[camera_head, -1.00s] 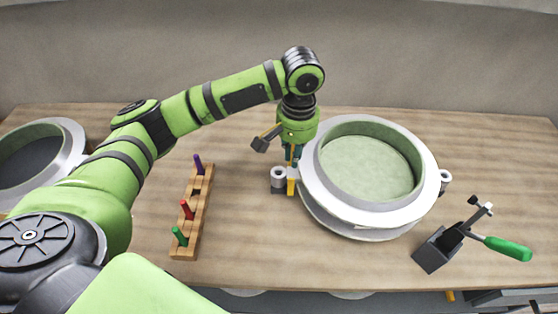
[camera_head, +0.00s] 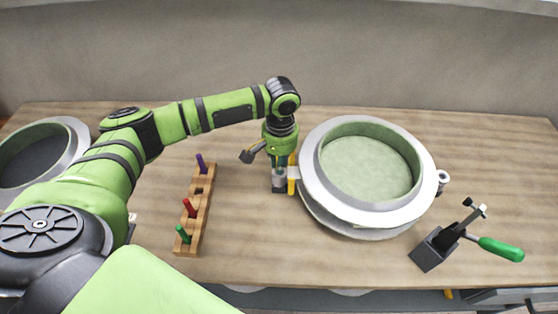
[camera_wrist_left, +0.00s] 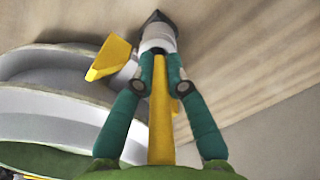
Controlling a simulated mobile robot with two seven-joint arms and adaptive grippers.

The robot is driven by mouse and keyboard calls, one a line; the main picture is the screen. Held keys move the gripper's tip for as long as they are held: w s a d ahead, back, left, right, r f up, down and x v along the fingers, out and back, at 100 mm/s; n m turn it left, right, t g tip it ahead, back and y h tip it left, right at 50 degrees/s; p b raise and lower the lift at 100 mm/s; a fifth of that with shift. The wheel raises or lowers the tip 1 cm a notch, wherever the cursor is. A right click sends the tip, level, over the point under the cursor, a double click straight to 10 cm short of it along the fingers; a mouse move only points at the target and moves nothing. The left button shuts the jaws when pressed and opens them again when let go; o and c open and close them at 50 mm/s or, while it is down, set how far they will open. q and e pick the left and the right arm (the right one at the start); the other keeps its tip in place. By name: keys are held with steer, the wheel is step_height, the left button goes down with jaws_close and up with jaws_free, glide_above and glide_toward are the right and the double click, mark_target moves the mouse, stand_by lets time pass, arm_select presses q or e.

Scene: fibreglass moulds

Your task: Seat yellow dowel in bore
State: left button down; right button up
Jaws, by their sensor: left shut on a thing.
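The yellow dowel (camera_wrist_left: 162,135) runs lengthwise between the fingers of my left gripper (camera_wrist_left: 160,82), which is shut on it. In the head view the left gripper (camera_head: 279,165) points down at the lug (camera_head: 279,182) on the left side of the mould (camera_head: 312,195). In the wrist view the pale round lug (camera_wrist_left: 157,38) lies just beyond the fingertips. The fingers hide the dowel's far end and the bore mouth, so I cannot tell whether the dowel has entered. My right gripper is not in view.
A yellow piece (camera_head: 292,180) stands between lug and mould. A wooden rack (camera_head: 188,249) holds purple, red and green dowels at left. A black holder (camera_head: 431,253) with a green-handled tool (camera_head: 500,249) stands at right. Another mould (camera_head: 76,150) lies far left. The table's front middle is clear.

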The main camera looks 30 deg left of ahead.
arm_select(q)
steer(key=shift+f, duration=0.15)
steer(key=shift+f, duration=0.4)
steer(key=c, duration=1.3)
jaws_free()
steer(key=shift+o, duration=0.2)
steer(key=shift+r, duration=0.15)
step_height(320, 180, up, 13)
steer(key=shift+d+f+b, duration=0.1)
steer(key=shift+d+b, duration=0.05)
steer(key=shift+b, duration=0.95)
